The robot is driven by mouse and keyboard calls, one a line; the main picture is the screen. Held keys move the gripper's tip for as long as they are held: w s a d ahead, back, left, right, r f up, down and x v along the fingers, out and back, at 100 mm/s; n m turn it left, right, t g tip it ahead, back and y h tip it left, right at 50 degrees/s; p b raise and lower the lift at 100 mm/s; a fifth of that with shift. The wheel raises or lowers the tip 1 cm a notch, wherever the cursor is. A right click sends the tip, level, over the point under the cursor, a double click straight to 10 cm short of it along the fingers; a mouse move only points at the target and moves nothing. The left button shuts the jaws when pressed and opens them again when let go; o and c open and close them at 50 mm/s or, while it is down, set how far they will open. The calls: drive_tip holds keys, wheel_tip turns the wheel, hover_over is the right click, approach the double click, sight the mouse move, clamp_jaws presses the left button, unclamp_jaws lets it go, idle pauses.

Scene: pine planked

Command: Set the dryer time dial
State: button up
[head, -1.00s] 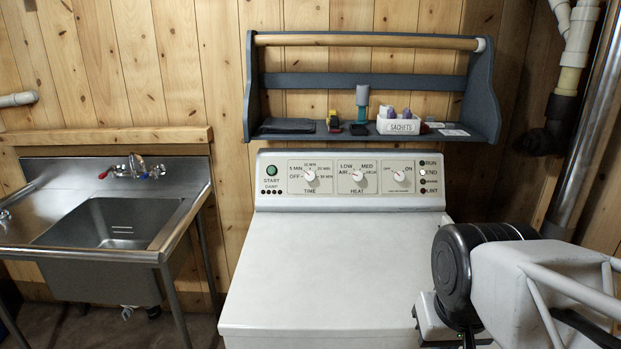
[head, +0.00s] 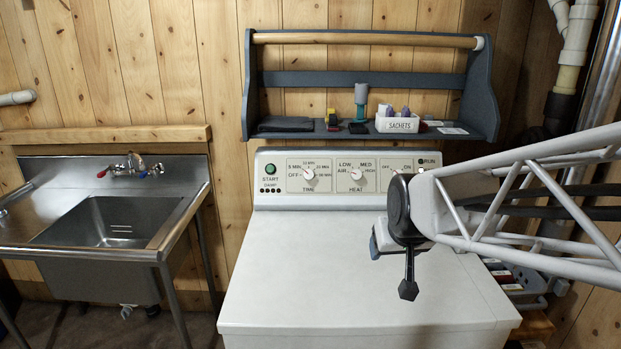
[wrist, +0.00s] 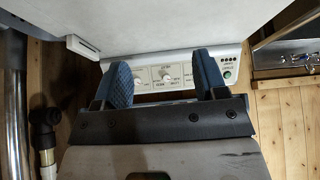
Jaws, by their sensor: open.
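The white dryer's time dial (head: 309,173) is a round white knob with a red mark. It sits left of the heat dial (head: 356,173) on the dryer's back panel. In the head view the pointer aims up and left; I cannot read its exact setting. My gripper (head: 374,246) hangs above the right part of the dryer top, in front of and to the right of the time dial, touching no dial. In the wrist view my gripper (wrist: 166,78) shows two blue padded fingers spread apart with nothing between them, and the upside-down panel lies beyond them.
A blue shelf (head: 370,134) with a sachets box (head: 397,124) and small items hangs above the panel. A steel sink (head: 110,222) stands to the left. A basket (head: 520,281) is right of the dryer. The dryer top (head: 300,270) is clear on the left.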

drive_tip(key=w+a+f+n+t+y, duration=0.1)
drive_tip(key=w+a+t, duration=0.2)
drive_tip(key=w, duration=1)
drive_tip(key=w+a+t, duration=0.3)
drive_tip(key=w+a, duration=0.1)
drive_tip(key=w, duration=0.8)
drive_tip(key=n+t+y, duration=0.1)
drive_tip(key=t, duration=0.4)
approach(309, 175)
drive_tip(key=w, duration=0.1)
drive_tip(key=shift+f, duration=0.1)
drive_tip(key=shift+w+a, duration=0.1)
drive_tip(key=shift+w, duration=0.05)
drive_tip(key=shift+w+a, duration=0.15)
drive_tip(key=shift+w, duration=1.1)
drive_tip(key=shift+w+a, duration=0.15)
drive_tip(key=shift+w, duration=1.05)
drive_tip(key=shift+w+a, duration=0.2)
drive_tip(key=shift+w, duration=1.05)
drive_tip(key=c, duration=0.9)
